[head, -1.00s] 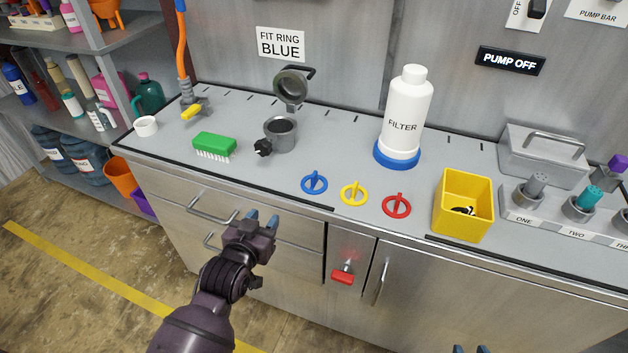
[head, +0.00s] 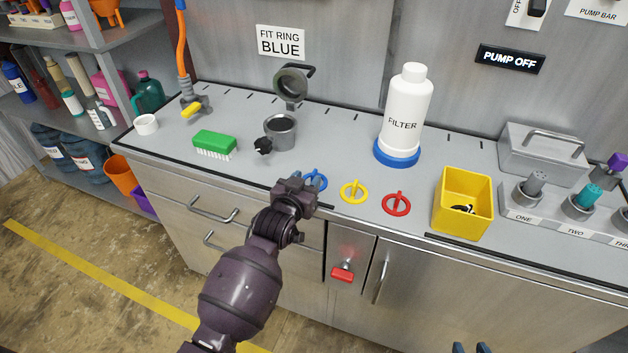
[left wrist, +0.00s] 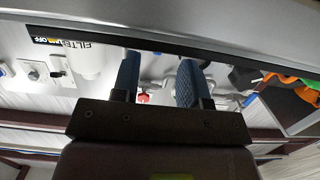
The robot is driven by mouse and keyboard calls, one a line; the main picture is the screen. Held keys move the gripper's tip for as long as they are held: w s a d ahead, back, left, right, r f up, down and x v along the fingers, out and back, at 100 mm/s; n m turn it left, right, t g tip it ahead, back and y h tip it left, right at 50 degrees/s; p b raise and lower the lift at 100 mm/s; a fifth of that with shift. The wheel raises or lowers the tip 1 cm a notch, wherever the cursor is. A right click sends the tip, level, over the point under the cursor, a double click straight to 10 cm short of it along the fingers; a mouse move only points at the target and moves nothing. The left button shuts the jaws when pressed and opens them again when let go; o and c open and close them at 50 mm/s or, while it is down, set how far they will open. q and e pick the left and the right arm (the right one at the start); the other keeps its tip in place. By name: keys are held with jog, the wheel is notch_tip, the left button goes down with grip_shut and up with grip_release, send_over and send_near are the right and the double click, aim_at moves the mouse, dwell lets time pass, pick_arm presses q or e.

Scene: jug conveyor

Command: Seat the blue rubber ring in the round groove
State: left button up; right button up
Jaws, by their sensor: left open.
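The blue ring (head: 318,178), with a bar across its middle, lies on the counter left of the yellow ring, partly hidden by my left gripper (head: 297,180). That gripper is over the counter's front edge at the ring; its fingers stand apart in the left wrist view (left wrist: 159,78), with nothing seen held. Contact with the ring cannot be told. A round metal cup (head: 280,135) with a black knob stands further back, its round lid (head: 291,83) raised. The groove itself is too small to make out.
A green brush (head: 214,144) lies left of the cup. A white filter bottle (head: 404,115) stands behind the rings. A sign (head: 281,42) reads FIT RING BLUE.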

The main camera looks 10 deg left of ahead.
aim_at(312, 175)
pick_arm(q)
jog(key=shift+x, duration=2.4)
jog(key=shift+d, duration=0.15)
jog(key=shift+s, duration=0.1)
grip_shut()
